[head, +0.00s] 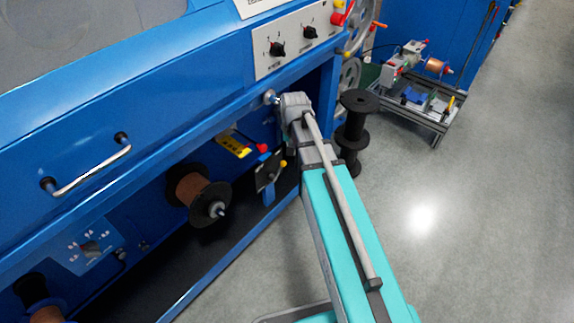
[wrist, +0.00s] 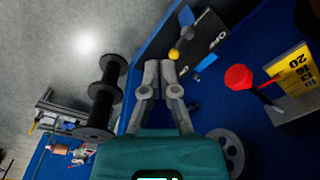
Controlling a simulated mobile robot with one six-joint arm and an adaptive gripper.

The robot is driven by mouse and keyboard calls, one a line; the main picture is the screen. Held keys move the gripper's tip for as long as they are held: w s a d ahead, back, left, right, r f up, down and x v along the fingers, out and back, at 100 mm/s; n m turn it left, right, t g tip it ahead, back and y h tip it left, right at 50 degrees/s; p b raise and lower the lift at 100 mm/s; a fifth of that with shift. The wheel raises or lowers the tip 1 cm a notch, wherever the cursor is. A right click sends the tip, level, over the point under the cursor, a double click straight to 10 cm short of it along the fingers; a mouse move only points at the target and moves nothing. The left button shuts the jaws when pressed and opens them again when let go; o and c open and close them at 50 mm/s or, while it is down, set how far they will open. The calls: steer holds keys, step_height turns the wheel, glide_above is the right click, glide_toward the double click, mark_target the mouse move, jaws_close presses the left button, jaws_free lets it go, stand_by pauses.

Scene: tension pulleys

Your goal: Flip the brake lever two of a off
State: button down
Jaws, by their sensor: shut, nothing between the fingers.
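In the wrist view my gripper (wrist: 159,68) is shut and empty, its fingertips together at the middle. Ahead of it and a little right is a small lever with a yellow knob (wrist: 174,53), beside a black plate (wrist: 209,36) lettered OFF. The fingertips look apart from the knob. Further right a lever with a red knob (wrist: 238,77) stands by a yellow numbered scale (wrist: 291,69). In the head view the black plate (head: 268,173), red knob (head: 262,148) and yellow scale (head: 234,145) sit under the blue machine's overhang. I cannot tell which lever is number two of a.
A black spool stack (head: 357,130) stands on the floor close to the right of my arm. A copper spool (head: 190,188) juts from the machine (head: 90,100) at left. A handle (head: 92,171) sticks out of its front. The grey floor (head: 480,220) at right is clear.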

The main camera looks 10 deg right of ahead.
steer(key=w+f+m+b, duration=0.1)
steer(key=w+f+b, duration=0.3)
steer(key=f+b, duration=0.3)
steer(key=w+d+f+m+b, duration=0.2)
steer(key=w, duration=0.5)
steer(key=w+d+f+m+b, duration=0.2)
steer(key=w+d+f, duration=0.1)
steer(key=w, duration=0.3)
steer(key=shift+w+f, duration=0.15)
steer(key=shift+w, duration=0.25)
steer(key=shift+d+f+b, duration=0.1)
steer(key=shift+b, duration=0.2)
step_height(320, 180, down, 10)
steer(key=b, duration=1)
steer(key=shift+s+a+r+p, duration=0.4)
steer(key=shift+s+a, duration=0.2)
steer(key=shift+a, duration=0.15)
steer(key=shift+s+a+r+p, duration=0.35)
steer(key=shift+s+a, duration=0.25)
steer(key=shift+a, duration=0.1)
steer(key=shift+s+d+r+m, duration=0.1)
steer(key=shift+d+m, duration=0.1)
steer(key=shift+m, duration=0.1)
steer(key=shift+a, duration=0.3)
